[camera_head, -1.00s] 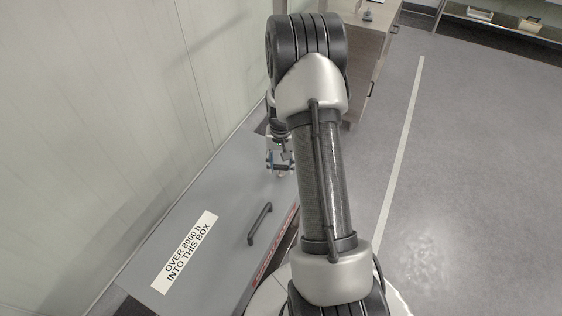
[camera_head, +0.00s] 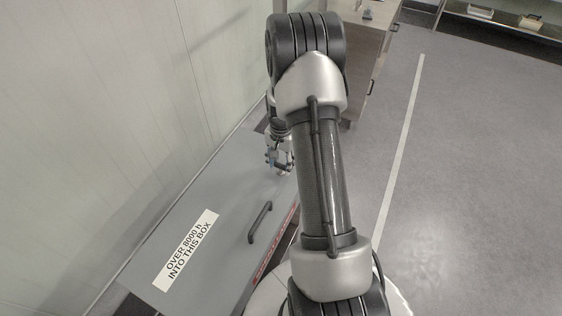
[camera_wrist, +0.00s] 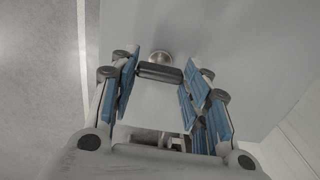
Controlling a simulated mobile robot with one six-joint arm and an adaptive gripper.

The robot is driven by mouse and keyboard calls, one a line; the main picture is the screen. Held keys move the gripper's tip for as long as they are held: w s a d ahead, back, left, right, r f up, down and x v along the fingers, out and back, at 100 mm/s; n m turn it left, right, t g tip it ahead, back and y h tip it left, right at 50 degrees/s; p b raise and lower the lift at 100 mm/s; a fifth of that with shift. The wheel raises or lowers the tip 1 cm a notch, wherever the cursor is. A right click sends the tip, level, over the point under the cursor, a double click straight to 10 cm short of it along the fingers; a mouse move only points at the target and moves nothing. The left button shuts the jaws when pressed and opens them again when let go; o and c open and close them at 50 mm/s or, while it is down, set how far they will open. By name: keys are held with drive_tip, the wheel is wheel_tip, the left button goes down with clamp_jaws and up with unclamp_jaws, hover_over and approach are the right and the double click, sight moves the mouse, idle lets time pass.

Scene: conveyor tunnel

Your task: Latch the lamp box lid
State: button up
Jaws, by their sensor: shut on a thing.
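The grey lamp box lid (camera_head: 225,190) lies closed-looking along the wall in the head view, with a black bar handle (camera_head: 260,222) and a white printed label. My gripper (camera_head: 279,166) is at the far part of the lid, left of my forearm. In the wrist view, my gripper's blue-padded fingers (camera_wrist: 160,85) stand either side of a dark latch bar (camera_wrist: 160,72), shut on it. A round metal piece (camera_wrist: 160,57) is just beyond the bar. The lid's pale surface also fills the wrist view (camera_wrist: 225,40). My arm hides part of the box's right side.
The wall (camera_head: 100,120) runs close along the box's left side. A wooden cabinet (camera_head: 365,60) stands beyond the box. The floor (camera_head: 480,170) to the right is open, with a pale line on it. A low shelf (camera_head: 500,25) is at the far right.

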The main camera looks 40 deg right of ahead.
sight(281, 164)
drive_tip(key=o, duration=1.1)
drive_tip(key=shift+c, duration=0.2)
drive_tip(key=shift+r, duration=0.1)
wheel_tip(281, 164, up, 12)
